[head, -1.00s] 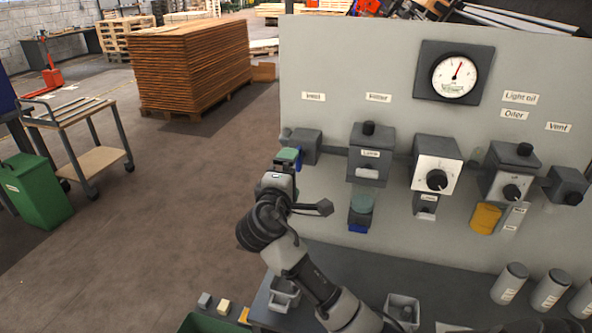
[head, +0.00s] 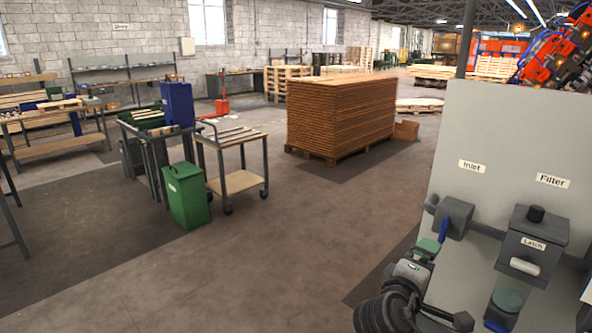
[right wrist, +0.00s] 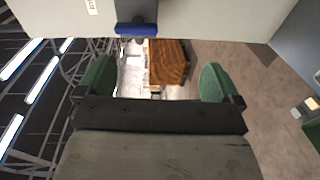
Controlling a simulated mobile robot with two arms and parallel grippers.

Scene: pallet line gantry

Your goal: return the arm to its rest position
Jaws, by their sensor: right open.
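My right gripper (head: 428,248) shows at the lower right of the head view, just left of the grey inlet box (head: 456,217) on the panel. Its green-padded fingers stand wide apart with nothing between them in the right wrist view (right wrist: 157,76). The inlet box's blue lever (head: 443,230) is close to the fingertips; it also shows in the right wrist view (right wrist: 137,29), ahead of the gap between the fingers. I cannot tell from the head view whether they touch. My left gripper is not in view.
The pale panel (head: 500,125) fills the right side, with a latch box (head: 531,246) under the Filter label. A cart (head: 240,182), green bin (head: 187,195) and brown board stack (head: 340,113) stand on the floor. The floor left of my arm is clear.

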